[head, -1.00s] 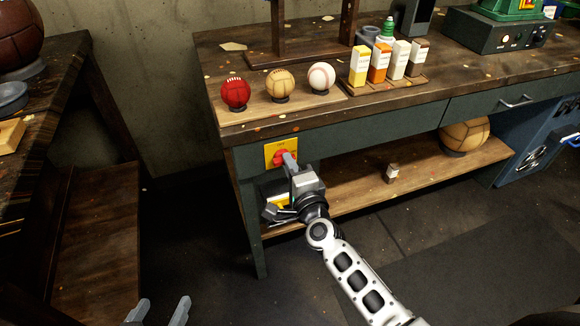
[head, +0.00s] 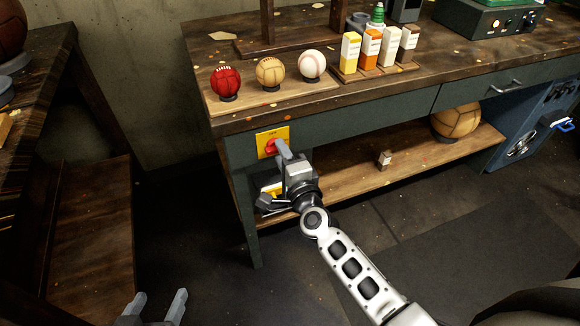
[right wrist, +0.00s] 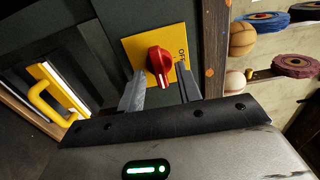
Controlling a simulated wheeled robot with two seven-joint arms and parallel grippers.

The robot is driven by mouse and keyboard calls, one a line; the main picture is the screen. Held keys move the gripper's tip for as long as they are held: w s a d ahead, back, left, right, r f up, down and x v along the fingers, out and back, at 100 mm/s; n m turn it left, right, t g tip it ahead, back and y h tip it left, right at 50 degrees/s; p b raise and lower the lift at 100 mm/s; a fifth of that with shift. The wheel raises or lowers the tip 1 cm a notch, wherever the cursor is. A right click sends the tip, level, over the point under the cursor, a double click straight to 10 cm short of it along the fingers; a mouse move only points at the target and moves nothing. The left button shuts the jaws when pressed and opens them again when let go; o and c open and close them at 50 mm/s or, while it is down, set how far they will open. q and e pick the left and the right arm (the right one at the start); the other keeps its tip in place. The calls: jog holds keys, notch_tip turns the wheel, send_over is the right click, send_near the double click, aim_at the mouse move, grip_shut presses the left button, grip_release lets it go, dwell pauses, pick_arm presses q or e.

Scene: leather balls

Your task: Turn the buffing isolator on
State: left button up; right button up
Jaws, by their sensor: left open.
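The buffing isolator is a red rotary knob (head: 270,147) on a yellow plate (head: 264,136), set in the left end of the green bench front. In the right wrist view the red knob (right wrist: 159,62) shows with its handle pointing down the picture and lettering that seems to read OFF beside it. My right gripper (head: 281,150) is at the plate. In the right wrist view its two fingers (right wrist: 159,88) are apart, one on each side of the knob's handle; contact cannot be told. My left gripper (head: 156,305) is open and empty at the bottom left, far from the isolator.
The bench top (head: 330,92) above the isolator carries balls and several small bottles. Below is a wooden shelf (head: 420,160) with a large ball (head: 456,121) and a small box (head: 384,159). A dark wooden table (head: 70,130) stands at the left. Floor between is clear.

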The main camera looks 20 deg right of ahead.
jog(key=s, duration=1.5)
jog(key=shift+s+d, duration=0.25)
jog(key=shift+s, duration=0.15)
